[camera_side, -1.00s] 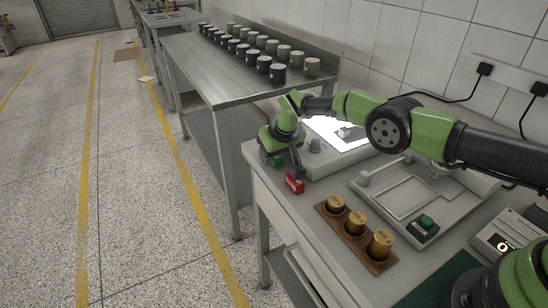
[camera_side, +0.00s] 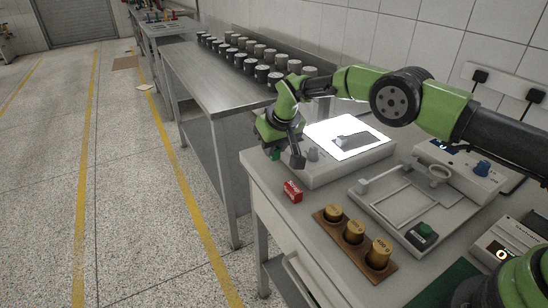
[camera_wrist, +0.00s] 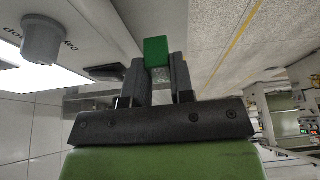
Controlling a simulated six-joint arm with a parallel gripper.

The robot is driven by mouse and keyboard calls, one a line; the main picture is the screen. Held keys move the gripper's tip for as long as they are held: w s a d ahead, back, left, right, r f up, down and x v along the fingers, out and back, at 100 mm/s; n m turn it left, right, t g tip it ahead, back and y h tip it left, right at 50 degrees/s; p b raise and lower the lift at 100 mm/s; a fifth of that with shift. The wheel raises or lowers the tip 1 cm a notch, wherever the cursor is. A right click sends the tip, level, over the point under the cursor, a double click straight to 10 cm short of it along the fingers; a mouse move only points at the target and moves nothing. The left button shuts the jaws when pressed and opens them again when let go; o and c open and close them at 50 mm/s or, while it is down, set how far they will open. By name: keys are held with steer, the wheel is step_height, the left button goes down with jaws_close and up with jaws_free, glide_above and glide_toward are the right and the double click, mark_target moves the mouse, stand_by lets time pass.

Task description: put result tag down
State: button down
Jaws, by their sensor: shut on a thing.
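A green tag (camera_wrist: 156,51) is held between the two fingers of my gripper (camera_wrist: 158,75) in the wrist view. A small part of it (camera_side: 275,153) also shows beside my gripper (camera_side: 287,157) in the side view, near the bench's left corner. A red tag (camera_side: 292,191) with white lettering lies on the bench just below my gripper and apart from it. My gripper is shut on the green tag and appears to hold it above the bench; the exact height is hard to tell.
A lit viewing panel (camera_side: 347,136) with a knob (camera_side: 312,154) stands right of my gripper. A wooden block with brass weights (camera_side: 354,233), a grey frame device (camera_side: 400,205) and another instrument (camera_side: 506,245) fill the bench. A steel table (camera_side: 208,78) bears several cans.

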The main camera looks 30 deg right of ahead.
step_height(320, 180, up, 6)
steer(key=shift+d+f, duration=0.1)
steer(key=shift+f, duration=0.15)
steer(key=s+d+r, duration=0.7)
steer(key=s+r, duration=0.2)
steer(key=s, duration=0.2)
steer(key=s+d+f, duration=0.2)
steer(key=s, duration=1)
steer(key=shift+s, duration=0.3)
steer(key=shift+w+f, duration=0.1)
